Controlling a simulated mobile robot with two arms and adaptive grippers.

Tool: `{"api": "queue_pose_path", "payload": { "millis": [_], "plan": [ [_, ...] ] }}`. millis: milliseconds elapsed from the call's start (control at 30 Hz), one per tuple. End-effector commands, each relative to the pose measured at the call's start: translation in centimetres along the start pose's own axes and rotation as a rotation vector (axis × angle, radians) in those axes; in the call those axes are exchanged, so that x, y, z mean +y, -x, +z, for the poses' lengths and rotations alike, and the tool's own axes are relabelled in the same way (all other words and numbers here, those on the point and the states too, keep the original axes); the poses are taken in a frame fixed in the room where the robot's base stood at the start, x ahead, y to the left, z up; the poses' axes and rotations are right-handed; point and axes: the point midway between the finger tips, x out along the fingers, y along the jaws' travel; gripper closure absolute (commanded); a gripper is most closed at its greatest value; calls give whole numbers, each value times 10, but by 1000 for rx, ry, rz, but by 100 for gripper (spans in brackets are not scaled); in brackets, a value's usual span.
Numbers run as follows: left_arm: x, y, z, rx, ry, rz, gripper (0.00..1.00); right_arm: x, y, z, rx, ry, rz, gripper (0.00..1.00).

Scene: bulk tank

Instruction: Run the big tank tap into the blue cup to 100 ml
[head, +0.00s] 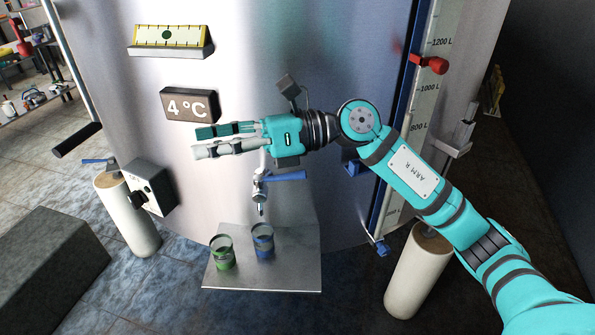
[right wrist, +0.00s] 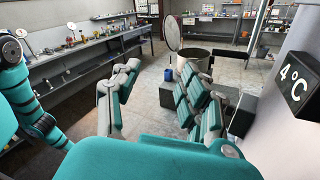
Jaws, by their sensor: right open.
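The tap (head: 260,190) on the big steel tank (head: 330,60) has a blue lever (head: 286,176) pointing right. The blue cup (head: 262,240) stands upright on the metal shelf (head: 300,262), under or nearly under the spout. No stream shows, and the liquid level in the cup is too small to tell. My right gripper (head: 197,142) is open and empty in front of the tank, above and left of the tap, fingers pointing left. Its fingers (right wrist: 160,100) also show apart in the right wrist view. My left gripper is in neither view.
A green cup (head: 222,252) stands left of the blue cup. A "4 °C" display (head: 190,105) is just above my right fingers. A dark box with a knob (head: 150,188) is at the left. A level scale with a red marker (head: 429,64) is at the right.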

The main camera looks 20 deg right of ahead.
Motion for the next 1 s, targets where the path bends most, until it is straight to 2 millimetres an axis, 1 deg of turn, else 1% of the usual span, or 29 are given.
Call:
{"api": "queue_pose_path", "payload": {
  "millis": [33, 67, 100, 167, 200, 267, 300, 400, 433, 500, 533, 667, 1000],
  "plan": [
    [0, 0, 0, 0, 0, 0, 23, -12, 15, -4, 174, 122, -60, 56],
    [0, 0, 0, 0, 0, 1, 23, -21, 26, -9, 278, 179, -94, 56],
    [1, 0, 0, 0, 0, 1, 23, -33, 44, -13, 411, 243, -146, 56],
    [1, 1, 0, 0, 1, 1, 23, -49, 77, -15, 594, 312, -227, 56],
    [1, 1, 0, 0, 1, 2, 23, -58, 100, -14, 701, 340, -279, 56],
    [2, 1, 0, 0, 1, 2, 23, -66, 134, -9, 836, 364, -351, 56],
    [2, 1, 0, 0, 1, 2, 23, -70, 154, -5, 910, 369, -392, 56],
    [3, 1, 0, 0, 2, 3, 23, -73, 190, 2, 1033, 365, -465, 56],
    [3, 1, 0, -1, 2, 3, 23, -73, 197, 4, 1056, 363, -478, 56],
    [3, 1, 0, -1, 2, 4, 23, -73, 205, 4, 1087, 358, -494, 56],
    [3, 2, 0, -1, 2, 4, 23, -74, 206, 3, 1093, 356, -497, 56],
    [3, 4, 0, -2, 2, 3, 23, -82, 202, -7, 1097, 353, -496, 56],
    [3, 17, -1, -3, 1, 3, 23, -119, 174, -61, 1095, 353, -492, 56]
  ]
}}
